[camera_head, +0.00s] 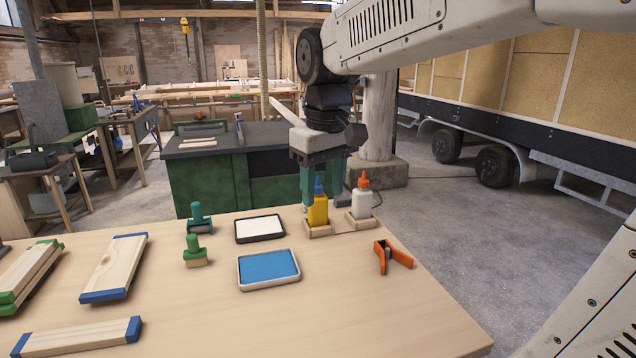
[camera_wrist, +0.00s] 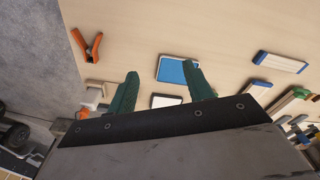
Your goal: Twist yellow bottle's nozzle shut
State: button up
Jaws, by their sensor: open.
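The yellow bottle (camera_head: 318,211) stands upright in a small wooden holder (camera_head: 319,232) near the table's far edge. Its blue nozzle (camera_head: 319,187) points up. My gripper (camera_head: 322,190) points down at the bottle's place, open, with one green finger showing on each side of the nozzle in the head view. I cannot tell the depth between fingers and nozzle, and see no contact. In the wrist view my gripper (camera_wrist: 160,70) has spread fingers, and the yellow bottle does not show between them; the gripper body may hide it.
A white bottle with an orange nozzle (camera_head: 363,182) stands close on the right. A blue pad (camera_head: 268,269), a white pad (camera_head: 259,228) and two stamps (camera_head: 195,252) are left. The front middle of the table (camera_head: 330,320) is clear.

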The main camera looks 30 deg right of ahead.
jog(key=w+d+n, duration=0.1)
jog(key=w+d, duration=0.2)
jog(key=w, duration=0.4)
jog(key=w+d, duration=0.3)
jog(key=w, duration=0.4)
jog(key=n, duration=0.2)
send_over(318, 186)
jog(key=shift+g, duration=0.4)
notch_tip(318, 186, down, 6)
jog(key=shift+r, duration=0.1)
jog(key=shift+w+f, duration=0.15)
jog(key=shift+f, duration=0.2)
notch_tip(318, 186, down, 7)
jog(key=shift+f, duration=0.2)
jog(key=c, duration=1)
